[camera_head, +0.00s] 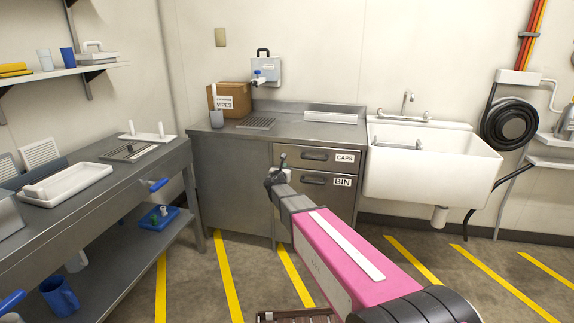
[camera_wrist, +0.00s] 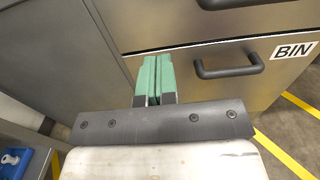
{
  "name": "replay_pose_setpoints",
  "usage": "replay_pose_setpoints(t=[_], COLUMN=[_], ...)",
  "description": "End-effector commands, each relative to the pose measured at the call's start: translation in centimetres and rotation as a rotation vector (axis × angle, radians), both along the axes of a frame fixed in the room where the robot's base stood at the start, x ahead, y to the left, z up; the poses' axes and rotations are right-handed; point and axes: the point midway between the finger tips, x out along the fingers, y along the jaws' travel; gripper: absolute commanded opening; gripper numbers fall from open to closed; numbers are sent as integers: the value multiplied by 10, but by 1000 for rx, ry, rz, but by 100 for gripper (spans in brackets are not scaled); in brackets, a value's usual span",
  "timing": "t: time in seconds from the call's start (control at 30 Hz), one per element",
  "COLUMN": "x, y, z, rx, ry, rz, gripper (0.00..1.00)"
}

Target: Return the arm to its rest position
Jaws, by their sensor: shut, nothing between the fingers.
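My pink arm (camera_head: 345,258) reaches up from the lower right in the head view, in front of the steel cabinet. My gripper (camera_head: 272,179) is at its far end, in front of the left part of the drawers. In the wrist view my gripper (camera_wrist: 155,60) shows two green fingers lying together, with nothing between them. The BIN drawer (camera_wrist: 225,90) is to the right of the fingers, and its dark handle (camera_wrist: 228,71) is apart from them. In the head view the CAPS drawer (camera_head: 290,157) and the BIN drawer (camera_head: 318,192) both look shut.
A steel bench (camera_head: 95,190) with a white tray (camera_head: 68,185) stands at left, with a blue tray (camera_head: 160,216) on its lower shelf. A white sink (camera_head: 430,165) is at right. A wipes box (camera_head: 238,95) sits on the counter. Striped floor lies open between bench and arm.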

Motion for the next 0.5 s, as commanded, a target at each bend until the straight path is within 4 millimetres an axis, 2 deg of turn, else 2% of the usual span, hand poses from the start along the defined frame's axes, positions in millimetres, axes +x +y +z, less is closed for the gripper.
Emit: replay_pose_setpoints(t=[0.03,0.13,0.23,0.37,0.5], x=[-10,-18,-27,-48,-84], y=[2,4,-6,-35,-76], z=[0,0,-2,-12,-31], rx=[0,8,68,253,545], ry=[0,-1,-4,-15,-40], rz=[1,-3,-34,-127,-293], gripper=[0,0,0,0,0])
